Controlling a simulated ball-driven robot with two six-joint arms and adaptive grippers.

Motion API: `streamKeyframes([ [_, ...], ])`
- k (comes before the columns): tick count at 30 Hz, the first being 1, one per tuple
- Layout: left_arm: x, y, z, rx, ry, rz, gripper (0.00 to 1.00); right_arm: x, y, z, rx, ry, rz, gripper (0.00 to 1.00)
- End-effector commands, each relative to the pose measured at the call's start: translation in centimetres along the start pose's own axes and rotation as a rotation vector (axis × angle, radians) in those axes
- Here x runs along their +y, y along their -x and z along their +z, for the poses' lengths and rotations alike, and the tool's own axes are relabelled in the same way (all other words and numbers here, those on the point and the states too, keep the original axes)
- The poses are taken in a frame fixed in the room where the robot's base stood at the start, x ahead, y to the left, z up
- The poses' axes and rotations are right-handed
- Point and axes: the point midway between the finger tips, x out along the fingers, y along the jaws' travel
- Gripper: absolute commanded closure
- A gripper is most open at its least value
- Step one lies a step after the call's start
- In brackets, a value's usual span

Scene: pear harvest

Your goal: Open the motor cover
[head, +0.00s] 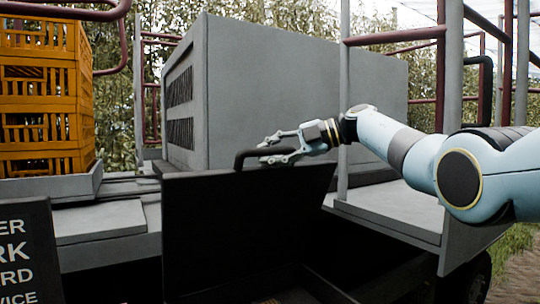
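The motor cover (240,225) is a flat dark panel in the lower middle of the head view. It stands raised, with a dark opening (315,285) showing at its lower right. A black bar handle (246,153) sits on its top edge. My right gripper (268,151) reaches in from the right, with one finger above the handle bar and one below it. The fingers appear closed on the bar, which fills the gap between them. My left gripper is not in view.
A large grey housing (265,85) stands behind the cover. Orange crates (40,100) are stacked at the left, above a dark lettered sign (25,250). A grey post (344,100) and dark red rails (395,36) stand near my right arm. A grey deck (400,210) lies below it.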

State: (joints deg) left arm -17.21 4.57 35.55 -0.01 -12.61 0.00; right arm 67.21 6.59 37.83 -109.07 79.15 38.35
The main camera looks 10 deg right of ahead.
Motion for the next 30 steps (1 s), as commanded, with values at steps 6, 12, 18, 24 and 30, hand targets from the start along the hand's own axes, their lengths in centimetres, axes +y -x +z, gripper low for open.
streamKeyframes([
  [6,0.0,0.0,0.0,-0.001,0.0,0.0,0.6,0.1,0.1,0.0,0.001,0.001,-0.001,0.58],
  [12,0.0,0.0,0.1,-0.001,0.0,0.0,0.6,-0.1,0.0,0.0,0.001,0.0,-0.003,0.58],
  [18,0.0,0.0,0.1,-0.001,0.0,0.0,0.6,-0.2,0.0,0.0,0.001,-0.001,-0.005,0.58],
  [24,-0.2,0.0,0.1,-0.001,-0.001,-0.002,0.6,-0.3,0.8,0.1,-0.001,0.0,-0.005,0.58],
  [30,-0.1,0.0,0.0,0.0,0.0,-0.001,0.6,-0.2,4.8,0.2,-0.005,0.001,-0.004,0.58],
])
